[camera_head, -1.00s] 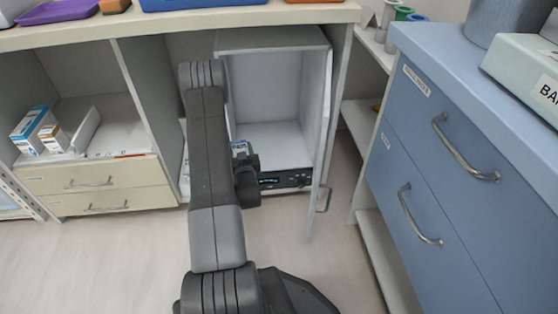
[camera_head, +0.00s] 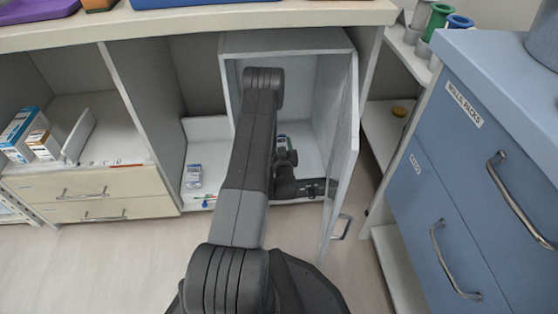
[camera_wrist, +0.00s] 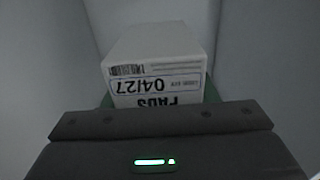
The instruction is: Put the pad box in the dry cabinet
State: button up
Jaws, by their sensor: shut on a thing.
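The pad box (camera_wrist: 155,58) is white, with "PADS 04/27" upside down in the wrist view. My gripper (camera_head: 285,158) is shut on it; green shows at both sides of the box. In the head view only a small part of the box (camera_head: 281,141) shows beyond the gripper. The dry cabinet (camera_head: 285,42) is a grey box under the counter, with its door (camera_head: 343,150) swung open to the right. The gripper and box are at its opening, with pale walls around the box in the wrist view. My arm hides the cabinet's left interior; contact with its floor cannot be told.
A small blue-white box (camera_head: 193,176) sits in the compartment left of the cabinet. More boxes (camera_head: 22,130) stand on the far-left shelf. A blue drawer unit (camera_head: 450,170) stands at the right. The counter edge (camera_head: 200,28) runs above the cabinet.

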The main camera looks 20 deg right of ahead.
notch_tip(320, 180, down, 9)
jog(key=b, duration=0.3)
jog(key=o, duration=1)
jog(key=shift+f, duration=0.1)
jog(key=shift+s+a, duration=0.1)
jog(key=shift+s, duration=0.25)
jog(key=p+v, duration=0.3)
jog(key=v, duration=0.8)
jog(key=shift+s, duration=0.2)
